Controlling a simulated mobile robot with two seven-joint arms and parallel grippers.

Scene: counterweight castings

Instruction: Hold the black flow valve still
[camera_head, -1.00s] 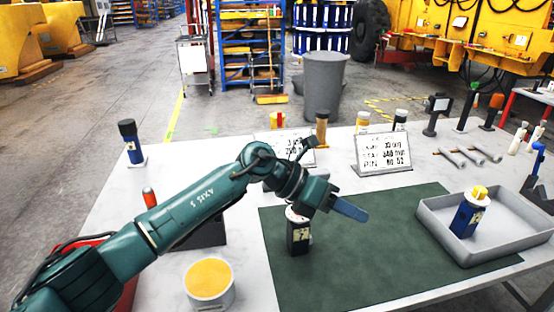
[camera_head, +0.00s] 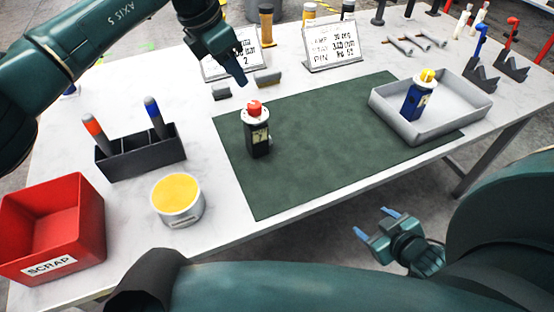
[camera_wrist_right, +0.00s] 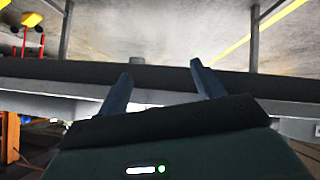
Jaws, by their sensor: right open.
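The black flow valve (camera_head: 257,138) stands upright on the green mat (camera_head: 330,150). It has a white collar, a red top and a pale label on its front. My left gripper (camera_head: 241,80) points down above and behind the valve, apart from it. Its fingers overlap in this view, so their gap is hidden. My right gripper (camera_head: 376,223) is open and empty, low in front of the table's near edge. In the right wrist view its two fingers (camera_wrist_right: 162,78) are spread with nothing between them, and the valve is not visible there.
A blue valve with a yellow top (camera_head: 417,100) stands in the grey tray (camera_head: 455,124) at right. A yellow-topped tin (camera_head: 178,211), a dark holder (camera_head: 148,158) with two markers and a red scrap bin (camera_head: 80,215) stand left. Sign stands (camera_head: 333,52) are behind the mat.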

